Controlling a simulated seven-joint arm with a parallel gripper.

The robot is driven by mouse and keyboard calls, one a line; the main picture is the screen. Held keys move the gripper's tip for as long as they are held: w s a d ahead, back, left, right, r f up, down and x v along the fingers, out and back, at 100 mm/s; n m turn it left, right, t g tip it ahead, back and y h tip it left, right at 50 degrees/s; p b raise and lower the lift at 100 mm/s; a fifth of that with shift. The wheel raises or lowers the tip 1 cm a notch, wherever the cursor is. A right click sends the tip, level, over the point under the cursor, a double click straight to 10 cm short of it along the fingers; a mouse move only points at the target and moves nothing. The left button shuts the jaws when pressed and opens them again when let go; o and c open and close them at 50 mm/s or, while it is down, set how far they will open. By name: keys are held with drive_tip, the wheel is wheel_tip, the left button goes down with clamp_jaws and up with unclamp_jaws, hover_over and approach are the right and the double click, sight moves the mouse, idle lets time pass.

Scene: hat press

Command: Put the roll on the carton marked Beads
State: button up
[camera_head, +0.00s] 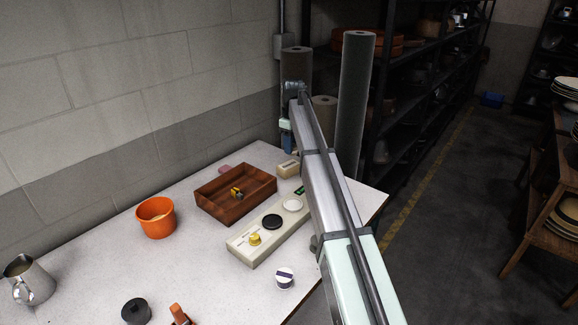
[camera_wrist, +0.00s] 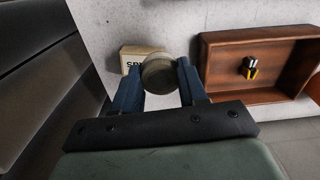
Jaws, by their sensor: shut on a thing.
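My gripper (camera_wrist: 159,68) has two blue fingers shut on the roll (camera_wrist: 158,74), a short round beige-grey piece seen end-on in the wrist view. A small cream carton (camera_wrist: 130,58) is beside and partly behind the roll in that view. Its dark lettering is partly hidden; it seems to begin "SP", and I cannot read "Beads". A carton (camera_head: 289,169) also shows in the head view, close to my gripper (camera_head: 287,143), on the table's far side. No carton legibly marked Beads shows. The roll is not clear in the head view, and my arm hides part of the table.
A wooden tray (camera_head: 212,205) holds a small yellow-and-black item. A control box (camera_head: 241,255) with knobs is in front of it. An orange pot (camera_head: 156,218), a metal pitcher (camera_head: 31,282) and a black cylinder (camera_head: 136,311) stand leftward. Tall dark columns (camera_head: 356,95) rise behind the table.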

drive_tip(key=r+m, duration=0.1)
drive_tip(key=m, duration=0.1)
hover_over(289, 165)
drive_tip(key=m, duration=0.3)
drive_tip(key=shift+f, duration=4.8)
drive_tip(key=shift+f, duration=0.15)
drive_tip(key=o, duration=1)
drive_tip(key=shift+o, duration=0.2)
drive_tip(key=shift+w, duration=0.1)
wheel_tip(289, 165, up, 12)
drive_tip(key=shift+r, duration=0.2)
